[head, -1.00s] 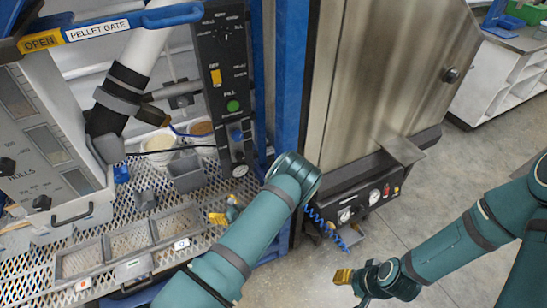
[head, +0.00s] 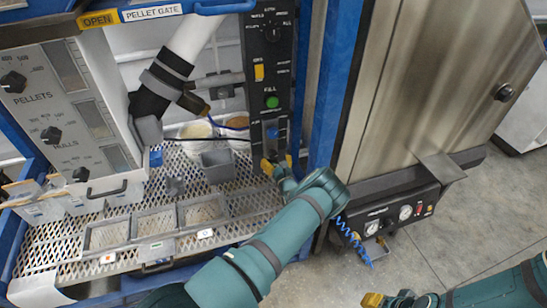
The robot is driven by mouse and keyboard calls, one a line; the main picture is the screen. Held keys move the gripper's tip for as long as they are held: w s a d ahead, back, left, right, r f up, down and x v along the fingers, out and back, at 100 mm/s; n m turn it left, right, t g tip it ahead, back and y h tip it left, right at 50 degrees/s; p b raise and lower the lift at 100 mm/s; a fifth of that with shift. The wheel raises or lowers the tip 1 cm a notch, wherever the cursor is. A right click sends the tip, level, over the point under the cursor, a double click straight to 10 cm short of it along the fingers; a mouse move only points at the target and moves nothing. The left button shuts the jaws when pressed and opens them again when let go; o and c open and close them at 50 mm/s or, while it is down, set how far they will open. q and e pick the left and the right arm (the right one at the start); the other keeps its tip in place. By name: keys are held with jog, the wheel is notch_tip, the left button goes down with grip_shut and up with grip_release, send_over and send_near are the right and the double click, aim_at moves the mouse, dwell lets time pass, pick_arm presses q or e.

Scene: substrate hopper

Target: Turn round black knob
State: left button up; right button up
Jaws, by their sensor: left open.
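Several black knobs are in view, and I cannot tell which one the task means. One is at the top of the black control panel (head: 256,100): a black knob (head: 272,35) with a marked scale. Others are on the pale hopper front at left: an upper knob (head: 12,82), a middle knob (head: 50,134) and a lower knob (head: 82,174). My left gripper (head: 277,165), with yellow fingertips, is open in front of the panel's lower end, which it partly hides. I cannot tell whether it touches anything. My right gripper (head: 386,300) is at the bottom edge, partly cut off.
A green button (head: 271,102) and a yellow switch (head: 259,72) are on the panel. A grey cup (head: 217,166) and small trays (head: 156,223) are on the mesh deck. A steel cabinet (head: 410,80) stands right, with a gauge box (head: 390,218) below. Open floor lies at right.

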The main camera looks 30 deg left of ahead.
aim_at(274, 156)
pick_arm(q)
jog(key=shift+x, duration=1.55)
jog(key=c, duration=1.2)
jog(key=n, duration=0.5)
jog(key=shift+n, duration=0.3)
jog(key=n, duration=0.5)
